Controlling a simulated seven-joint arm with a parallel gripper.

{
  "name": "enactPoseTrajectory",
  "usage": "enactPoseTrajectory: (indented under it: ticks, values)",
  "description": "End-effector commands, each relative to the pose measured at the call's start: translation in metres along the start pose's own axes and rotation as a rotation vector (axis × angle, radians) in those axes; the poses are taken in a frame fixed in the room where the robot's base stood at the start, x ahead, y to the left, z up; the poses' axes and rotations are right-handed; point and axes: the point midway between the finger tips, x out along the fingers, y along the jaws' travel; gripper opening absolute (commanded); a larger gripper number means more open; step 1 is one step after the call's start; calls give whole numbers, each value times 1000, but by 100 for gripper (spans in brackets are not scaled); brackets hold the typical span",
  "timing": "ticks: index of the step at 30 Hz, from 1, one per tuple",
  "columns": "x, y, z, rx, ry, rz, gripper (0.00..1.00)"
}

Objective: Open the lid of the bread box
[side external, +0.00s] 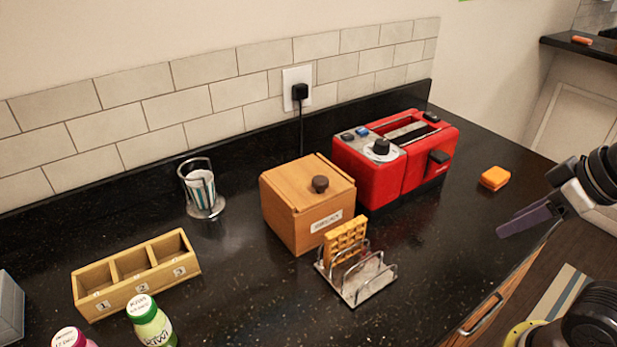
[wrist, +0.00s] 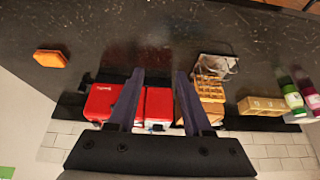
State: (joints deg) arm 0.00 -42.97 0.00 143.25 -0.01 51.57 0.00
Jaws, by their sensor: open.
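The wooden bread box (side external: 290,218) stands on the black counter in the side view. Its lid (side external: 292,186) is shut, with a dark round knob (side external: 319,184) on it and a "BREAD" label on the front. In the wrist view the bread box (wrist: 213,113) is partly hidden behind my right-hand finger and the waffle. My gripper (side external: 520,220) is at the right edge of the side view, beyond the toaster and well apart from the box. In the wrist view my gripper (wrist: 158,76) has its two fingers spread, with nothing held between them.
A red toaster (side external: 370,172) stands right beside the box. A wire rack (side external: 365,283) with a waffle (side external: 345,238) is close in front. An orange block (side external: 495,178) lies to the right. A cup holder (side external: 201,190), numbered wooden tray (side external: 140,272) and bottles (side external: 150,322) are left.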

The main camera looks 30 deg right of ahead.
Motion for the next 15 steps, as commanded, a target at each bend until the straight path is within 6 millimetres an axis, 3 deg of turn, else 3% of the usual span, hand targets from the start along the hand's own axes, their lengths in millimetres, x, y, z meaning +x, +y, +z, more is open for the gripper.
enactPoseTrajectory:
  ticks: [1,3,7,11,15]
  values:
    - [0,0,0,1,0,0,57]
    - [0,0,3,5,-12,0,69]
    - [-13,0,3,19,-48,0,69]
    - [-45,-1,-26,35,-61,-1,69]
    - [-77,-6,-71,31,-103,-10,69]
